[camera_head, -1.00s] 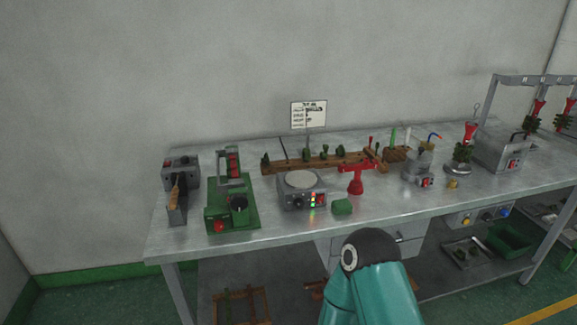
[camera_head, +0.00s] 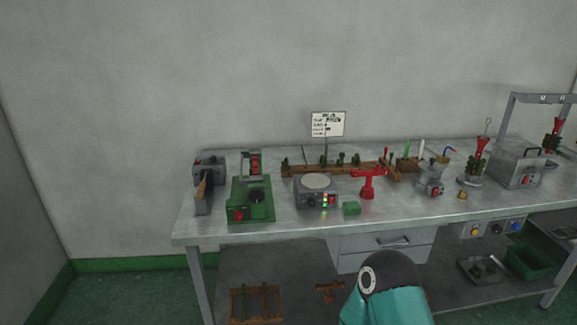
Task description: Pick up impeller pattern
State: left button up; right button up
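Several small dark green wax patterns stand on a long wooden rack (camera_head: 355,170) towards the back of the metal bench. They are too small for me to tell which one is the impeller pattern. A green block (camera_head: 351,208) lies near the front of the bench, right of the round-topped device. Only a teal link of my own arm shows at the bottom, in front of the bench. Neither of my grippers is in view.
On the metal bench (camera_head: 285,225) stand a green press (camera_head: 250,205), a round-topped device (camera_head: 317,192), a red stand (camera_head: 368,184) and a grey box (camera_head: 517,168) at right. A sign (camera_head: 328,124) rises behind the rack. A wooden frame (camera_head: 256,303) lies below.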

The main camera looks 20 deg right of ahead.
aim_at(286, 163)
jog(key=u, duration=0.05)
jog(key=i, duration=0.95)
jog(key=z, duration=0.05)
